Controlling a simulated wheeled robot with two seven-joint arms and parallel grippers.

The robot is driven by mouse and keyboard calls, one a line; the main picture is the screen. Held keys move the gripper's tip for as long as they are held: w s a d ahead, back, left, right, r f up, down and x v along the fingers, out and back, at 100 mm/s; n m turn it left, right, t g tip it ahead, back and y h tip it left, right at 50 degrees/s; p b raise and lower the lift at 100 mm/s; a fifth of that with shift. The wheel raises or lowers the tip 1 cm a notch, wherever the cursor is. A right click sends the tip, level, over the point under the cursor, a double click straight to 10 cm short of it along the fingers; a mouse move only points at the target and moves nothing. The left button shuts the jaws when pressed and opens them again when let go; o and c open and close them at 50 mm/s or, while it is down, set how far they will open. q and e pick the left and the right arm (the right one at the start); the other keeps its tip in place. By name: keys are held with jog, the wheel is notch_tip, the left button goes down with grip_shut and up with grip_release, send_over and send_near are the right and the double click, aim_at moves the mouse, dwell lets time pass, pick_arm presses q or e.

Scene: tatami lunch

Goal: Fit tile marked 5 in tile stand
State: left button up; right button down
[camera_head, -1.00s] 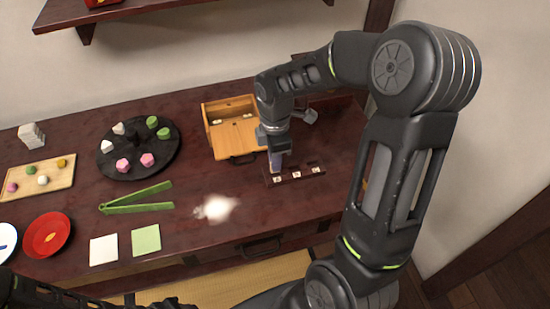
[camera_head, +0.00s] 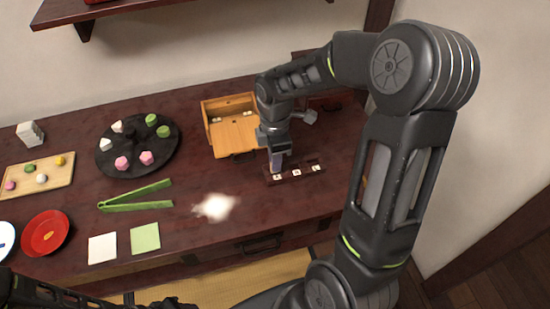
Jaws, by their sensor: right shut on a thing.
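The tile stand (camera_head: 307,171) is a low dark red rail on the table, right of the middle, with several small white marked squares along its front. My right gripper (camera_head: 277,158) points down at the stand's left end and is shut on a small tile. The fingers hide most of the tile, and its mark cannot be read. The tile's lower end is at or just above the stand; I cannot tell whether it is seated. Of my left arm, only a dark part shows at the bottom left edge, and its jaws cannot be made out.
An open wooden box (camera_head: 233,133) stands close behind and left of the right gripper. Further left are a black round tray (camera_head: 112,164) with sweets, green tongs (camera_head: 135,197), a red plate (camera_head: 62,235) and two square coasters. The tabletop between tongs and stand is mostly clear.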

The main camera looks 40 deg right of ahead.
jog(key=shift+f+b, duration=0.55)
jog(key=shift+f, duration=0.25)
jog(key=c, duration=1.4)
grip_release()
jog(key=shift+r, duration=0.1)
notch_tip(320, 180, up, 8)
jog(key=shift+f, duration=0.1)
